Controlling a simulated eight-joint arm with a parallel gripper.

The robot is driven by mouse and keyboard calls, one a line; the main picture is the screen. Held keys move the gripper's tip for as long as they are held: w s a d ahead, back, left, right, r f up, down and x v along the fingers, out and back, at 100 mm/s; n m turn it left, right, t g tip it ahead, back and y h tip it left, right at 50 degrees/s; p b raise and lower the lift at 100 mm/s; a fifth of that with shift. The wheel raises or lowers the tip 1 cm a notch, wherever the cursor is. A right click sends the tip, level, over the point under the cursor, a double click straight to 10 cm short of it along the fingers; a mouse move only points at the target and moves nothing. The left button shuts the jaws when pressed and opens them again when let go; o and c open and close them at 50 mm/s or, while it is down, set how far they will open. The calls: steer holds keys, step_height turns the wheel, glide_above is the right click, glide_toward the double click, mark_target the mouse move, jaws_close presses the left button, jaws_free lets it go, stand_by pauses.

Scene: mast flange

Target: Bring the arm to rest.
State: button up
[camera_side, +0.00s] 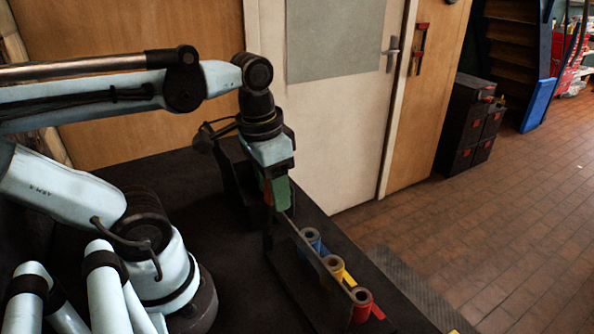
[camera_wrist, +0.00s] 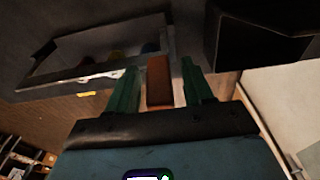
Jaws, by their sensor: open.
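My gripper (camera_side: 277,193) points down over the dark bench, just behind the far end of a thin upright plate. In the wrist view my gripper (camera_wrist: 160,85) shows two green fingers spread apart. A rust-brown block (camera_wrist: 159,80) appears between the fingers, with a gap on each side; whether it is part of the gripper or a separate thing I cannot tell. My arm is bent, with its forearm stretched across the upper left of the side view.
Blue (camera_side: 310,240), yellow (camera_side: 333,268) and red (camera_side: 361,304) hollow cylinders stand in a row beside the dark plate (camera_side: 297,262). A dark box (camera_wrist: 262,32) shows in the wrist view. Black stacked cases (camera_side: 468,125) stand on the tiled floor, which is largely clear.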

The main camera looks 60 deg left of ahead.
step_height(320, 180, up, 12)
steer(key=s, duration=0.1)
steer(key=f, duration=0.7)
steer(key=w+f, duration=0.1)
steer(key=f, duration=0.3)
steer(key=shift+f, duration=0.35)
steer(key=shift+w+f, duration=0.1)
steer(key=shift+f, duration=0.1)
step_height(320, 180, up, 13)
steer(key=shift+f, duration=0.1)
steer(key=shift+s, duration=0.2)
steer(key=shift+w+f, duration=0.15)
steer(key=shift+f, duration=0.9)
